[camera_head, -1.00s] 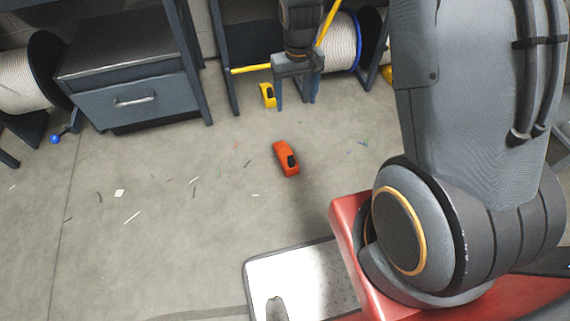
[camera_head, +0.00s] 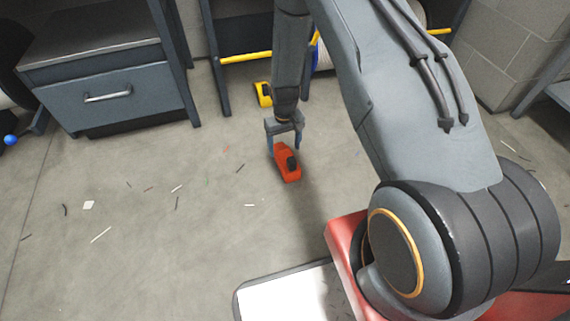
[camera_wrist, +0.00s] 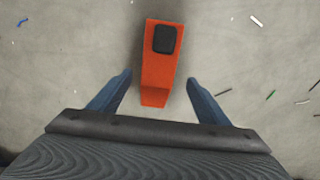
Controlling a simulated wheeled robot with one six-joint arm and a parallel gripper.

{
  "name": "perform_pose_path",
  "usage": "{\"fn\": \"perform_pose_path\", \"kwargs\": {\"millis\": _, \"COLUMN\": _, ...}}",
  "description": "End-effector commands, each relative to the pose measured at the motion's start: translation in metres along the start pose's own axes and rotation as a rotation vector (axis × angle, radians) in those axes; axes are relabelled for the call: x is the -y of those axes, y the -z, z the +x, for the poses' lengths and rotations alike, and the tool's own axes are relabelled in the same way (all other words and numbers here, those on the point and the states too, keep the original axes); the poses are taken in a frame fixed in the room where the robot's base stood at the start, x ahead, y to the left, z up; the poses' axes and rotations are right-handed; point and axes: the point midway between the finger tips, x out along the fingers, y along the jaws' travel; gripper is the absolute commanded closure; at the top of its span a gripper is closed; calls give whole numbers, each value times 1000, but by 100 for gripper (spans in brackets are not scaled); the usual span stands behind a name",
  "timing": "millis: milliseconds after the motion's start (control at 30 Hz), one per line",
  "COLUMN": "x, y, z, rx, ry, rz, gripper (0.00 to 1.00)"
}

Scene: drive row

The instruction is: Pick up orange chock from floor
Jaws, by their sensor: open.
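The orange chock (camera_head: 286,164), with a black block on its top, lies on the concrete floor in the middle of the head view. In the wrist view the chock (camera_wrist: 158,72) stands between and ahead of the fingertips, with its narrower end toward the palm. My gripper (camera_head: 284,143) is open and low over the chock's far end in the head view. In the wrist view my gripper's blue fingers (camera_wrist: 159,82) are on either side of the chock's near end, with a gap on each side. Nothing is held.
A yellow chock (camera_head: 263,94) lies on the floor behind, near a rack with a yellow rail (camera_head: 245,57). A grey drawer cabinet (camera_head: 107,95) stands at the left. Small scraps lie on the otherwise clear floor.

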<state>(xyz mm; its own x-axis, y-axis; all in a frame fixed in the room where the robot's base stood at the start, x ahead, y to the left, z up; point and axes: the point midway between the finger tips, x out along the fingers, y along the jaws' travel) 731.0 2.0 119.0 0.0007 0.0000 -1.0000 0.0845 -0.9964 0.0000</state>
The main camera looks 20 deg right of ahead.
Motion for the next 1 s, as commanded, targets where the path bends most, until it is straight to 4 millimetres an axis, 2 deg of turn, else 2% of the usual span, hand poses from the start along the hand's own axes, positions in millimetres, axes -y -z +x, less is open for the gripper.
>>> {"fn": "perform_pose_path", "kwargs": {"millis": 100, "x": 0, "y": 0, "z": 15, "rx": 2, "ry": 0, "rz": 0, "gripper": 30}}
{"fn": "perform_pose_path", "kwargs": {"millis": 367, "x": -2, "y": -3, "z": 30, "rx": 1, "ry": 0, "rz": 1, "gripper": 30}}
{"fn": "perform_pose_path", "kwargs": {"millis": 700, "x": -3, "y": -6, "z": 68, "rx": 1, "ry": 0, "rz": 0, "gripper": 30}}
{"fn": "perform_pose_path", "kwargs": {"millis": 933, "x": -3, "y": -6, "z": 69, "rx": 0, "ry": 0, "rz": 0, "gripper": 30}}
{"fn": "perform_pose_path", "kwargs": {"millis": 967, "x": -3, "y": -6, "z": 68, "rx": 0, "ry": 0, "rz": 0, "gripper": 31}}
{"fn": "perform_pose_path", "kwargs": {"millis": 1000, "x": -3, "y": -6, "z": 68, "rx": 0, "ry": 0, "rz": 0, "gripper": 38}}
